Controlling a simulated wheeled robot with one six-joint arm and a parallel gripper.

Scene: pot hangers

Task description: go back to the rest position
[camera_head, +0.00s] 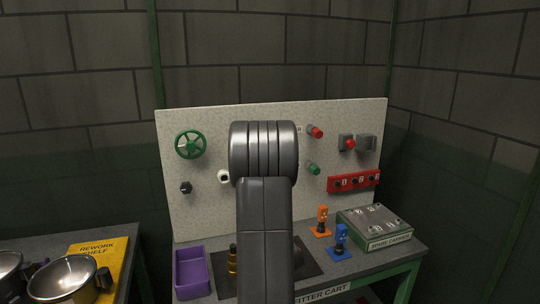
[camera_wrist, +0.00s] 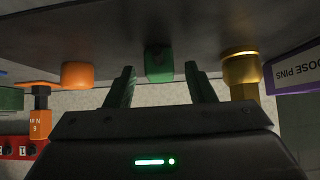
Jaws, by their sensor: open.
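My gripper shows in the wrist view (camera_wrist: 165,78), its two dark fingers spread apart with nothing held between them. A green object (camera_wrist: 158,65) appears beyond the gap between the fingertips, apart from them. In the head view my arm stands upright in the middle and hides the gripper.
The cart holds a purple bin (camera_head: 192,285), a brass object (camera_head: 232,262), an orange piece (camera_head: 322,220), a blue piece (camera_head: 341,240) and a spare carrier box (camera_head: 385,230). Behind is a panel (camera_head: 250,112) with a green valve wheel (camera_head: 190,145). Pots (camera_head: 70,276) stand left.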

